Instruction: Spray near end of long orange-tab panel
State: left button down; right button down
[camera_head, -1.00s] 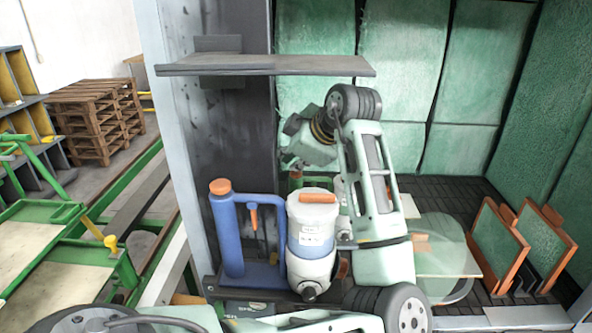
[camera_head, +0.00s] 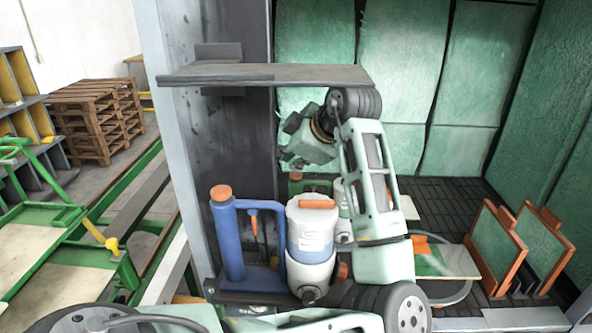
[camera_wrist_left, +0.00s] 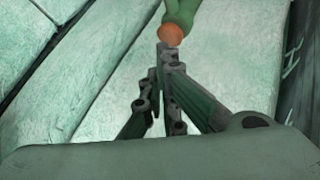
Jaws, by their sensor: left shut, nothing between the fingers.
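My left gripper (camera_head: 288,160) is high in front of the green-lined back wall. In the left wrist view its fingers (camera_wrist_left: 163,55) are shut and empty, just below the orange tip (camera_wrist_left: 172,34) of a green part; contact is unclear. A flat board (camera_head: 455,262), part green and part pale, lies right of my arm, which hides its left side; an orange piece (camera_head: 418,238) shows at its back edge. Two green panels (camera_head: 497,243) (camera_head: 540,245) with orange edges and tabs stand tilted at the right. I cannot tell which is the long panel. My right gripper is not in view.
A blue stand (camera_head: 228,240) and a white-and-blue canister (camera_head: 312,245) with an orange lid stand left of my arm. A grey shelf (camera_head: 265,75) juts out above. Green rails (camera_head: 75,240) and stacked pallets (camera_head: 100,120) are at the left. Dark floor (camera_head: 450,200) is bare behind the board.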

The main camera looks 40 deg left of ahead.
pick_arm(q)
jog(key=shift+r, duration=0.4)
notch_tip(320, 180, up, 5)
jog(key=p, duration=0.3)
jog(key=shift+p, duration=0.35)
dwell(0.4)
